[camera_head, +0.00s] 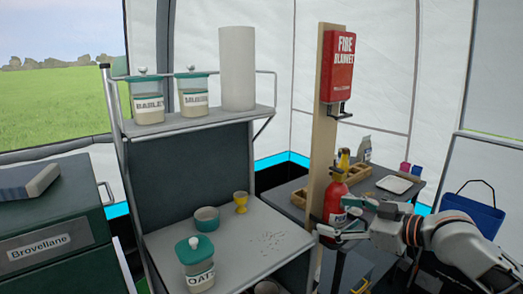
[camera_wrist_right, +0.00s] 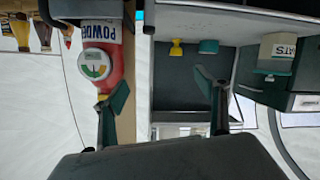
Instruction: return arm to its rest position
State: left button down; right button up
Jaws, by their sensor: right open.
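My right gripper (camera_head: 336,216) is open, at the right of the kitchen stand, with my right arm coming in from the right. In the head view its fingers overlap the red fire extinguisher (camera_head: 336,190). In the right wrist view the gripper's two fingers (camera_wrist_right: 161,84) are spread with nothing between them, and the fire extinguisher (camera_wrist_right: 101,65) with its gauge is beyond the left finger. I cannot tell whether finger and extinguisher touch. My left gripper is not in view.
The stand's lower shelf (camera_head: 240,238) holds an OATS jar (camera_head: 197,268), a teal bowl (camera_head: 206,219) and a yellow egg cup (camera_head: 241,202). A wooden post (camera_head: 323,130) carries a red fire blanket box (camera_head: 339,66). A blue bucket (camera_head: 472,214) is at the right.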

jog(key=s+d+f+h, duration=0.1)
jog(key=s+f+h, duration=0.2)
jog(key=s+f, duration=0.5)
jog(key=s+f+h, duration=0.3)
jog(key=s+f, duration=0.2)
jog(key=f, duration=0.7)
jog(key=s+d+f+m+g+h, duration=0.2)
jog(key=s+d+f+h, duration=0.2)
jog(key=s+d, duration=0.45)
jog(key=s+d+f+m+g+h, duration=0.2)
jog(key=s+d+f+h, duration=0.2)
jog(key=s+d, duration=0.45)
jog(key=a+f+m+t+y, duration=0.2)
jog(key=a+f+y, duration=0.5)
jog(key=a+f, duration=0.7)
jog(key=shift+s+a+m+t, duration=0.15)
jog(key=shift+a+m+t, duration=0.4)
jog(key=shift+a, duration=1.2)
jog(key=shift+n, duration=0.25)
